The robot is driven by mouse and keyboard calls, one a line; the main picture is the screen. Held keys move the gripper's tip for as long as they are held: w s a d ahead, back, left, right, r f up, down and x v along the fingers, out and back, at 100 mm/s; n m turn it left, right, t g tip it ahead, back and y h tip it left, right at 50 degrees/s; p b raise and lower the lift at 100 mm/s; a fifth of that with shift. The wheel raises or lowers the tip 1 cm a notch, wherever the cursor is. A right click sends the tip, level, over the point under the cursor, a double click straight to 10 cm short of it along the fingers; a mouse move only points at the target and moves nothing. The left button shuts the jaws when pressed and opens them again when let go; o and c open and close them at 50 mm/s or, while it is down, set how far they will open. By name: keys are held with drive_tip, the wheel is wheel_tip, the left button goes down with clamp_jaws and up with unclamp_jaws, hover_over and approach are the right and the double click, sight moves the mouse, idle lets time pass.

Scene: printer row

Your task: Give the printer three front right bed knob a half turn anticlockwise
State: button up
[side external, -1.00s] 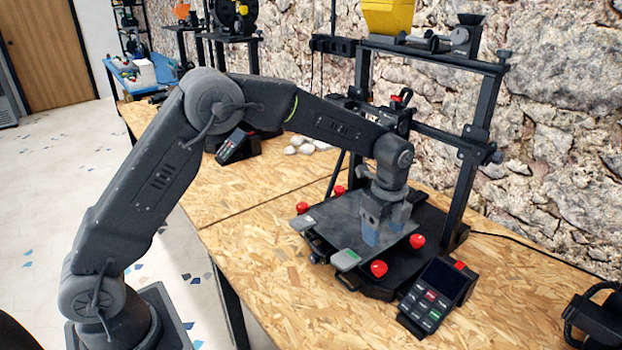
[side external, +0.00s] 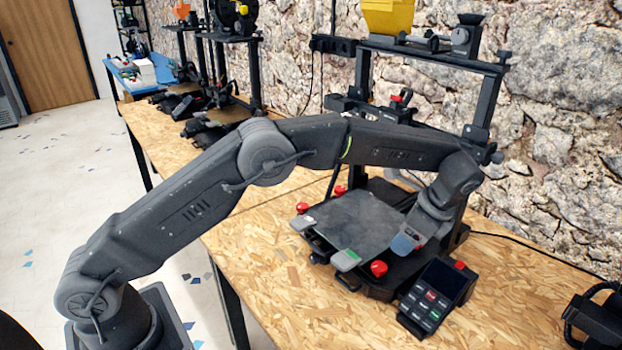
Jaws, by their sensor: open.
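The printer with the bed (side external: 350,222) stands under my arm; no number on it is readable. Red knobs show at the bed corners. The one at the near corner (side external: 379,268), close to the control box, looks like the front right knob and is uncovered. Two more stand at the left corner (side external: 302,207) and the far corner (side external: 340,190). My gripper (side external: 407,243) is open and tilted, low at the right corner of the bed. It mostly hides the red knob there; whether the fingers touch it I cannot tell.
A control box (side external: 437,296) with a screen and buttons sits on the board table (side external: 270,262) right of the printer. More printers (side external: 210,110) stand farther left. The table's front is clear.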

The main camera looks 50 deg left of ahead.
sight(376, 268)
drive_tip(key=x, duration=1.2)
drive_tip(key=shift+s+f, duration=0.1)
drive_tip(key=shift+f, duration=0.05)
drive_tip(key=m+t, duration=0.1)
drive_tip(key=m, duration=0.2)
drive_tip(key=shift+s+d, duration=0.1)
drive_tip(key=m+t, duration=0.2)
drive_tip(key=m, duration=0.3)
drive_tip(key=shift+s, duration=0.15)
drive_tip(key=a+v, duration=0.1)
drive_tip(key=v, duration=1.3)
drive_tip(key=s+a+r+n+t+h, duration=0.1)
drive_tip(key=s+a+r+n+h, duration=0.3)
drive_tip(key=s+a+r+n, duration=0.5)
drive_tip(key=shift+s+a+r+n, duration=0.35)
drive_tip(key=shift+s+r+n, duration=1.55)
drive_tip(key=shift+w, duration=0.1)
